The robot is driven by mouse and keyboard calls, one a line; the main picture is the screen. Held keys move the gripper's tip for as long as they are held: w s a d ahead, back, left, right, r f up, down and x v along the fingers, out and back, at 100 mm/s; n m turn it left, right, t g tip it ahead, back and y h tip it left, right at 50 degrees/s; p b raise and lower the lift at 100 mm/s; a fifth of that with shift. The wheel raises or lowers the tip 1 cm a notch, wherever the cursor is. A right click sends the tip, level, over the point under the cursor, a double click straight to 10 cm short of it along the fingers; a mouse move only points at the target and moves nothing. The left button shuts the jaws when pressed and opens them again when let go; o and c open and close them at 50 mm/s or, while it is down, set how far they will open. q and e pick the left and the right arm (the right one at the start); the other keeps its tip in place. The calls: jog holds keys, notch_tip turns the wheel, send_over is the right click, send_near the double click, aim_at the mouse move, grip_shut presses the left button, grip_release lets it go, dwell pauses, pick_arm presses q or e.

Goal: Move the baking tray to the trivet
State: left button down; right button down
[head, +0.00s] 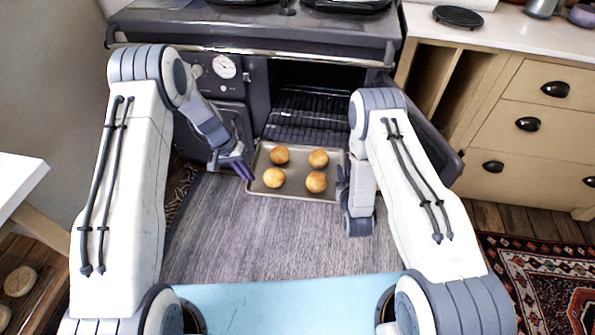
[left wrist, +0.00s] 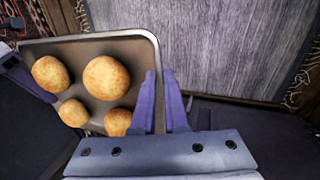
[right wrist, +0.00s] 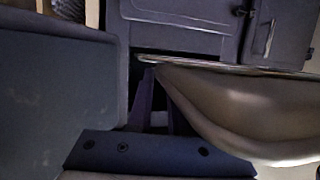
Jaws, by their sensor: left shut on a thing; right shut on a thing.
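The grey baking tray (head: 297,168) carries several round golden buns (head: 274,178) and is held in front of the open oven, above the grey rug. My left gripper (head: 244,170) is shut on the tray's left edge; the tray's corner also shows in the left wrist view (left wrist: 75,54), beside the fingers (left wrist: 165,98). My right gripper (head: 343,174) is shut on the tray's right edge, partly hidden by my arm. In the right wrist view the tray's side (right wrist: 230,105) runs away from the fingers. The black round trivet (head: 458,17) lies on the counter at the upper right.
The oven cavity with its wire rack (head: 305,112) is open behind the tray. The oven door (head: 437,150) stands open at the right, near my right arm. The pale counter (head: 520,35) has clear room around the trivet; drawers are below it.

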jog(key=shift+r, duration=0.1)
dwell(0.6)
notch_tip(320, 180, up, 5)
jog(key=p, duration=0.5)
dwell(0.5)
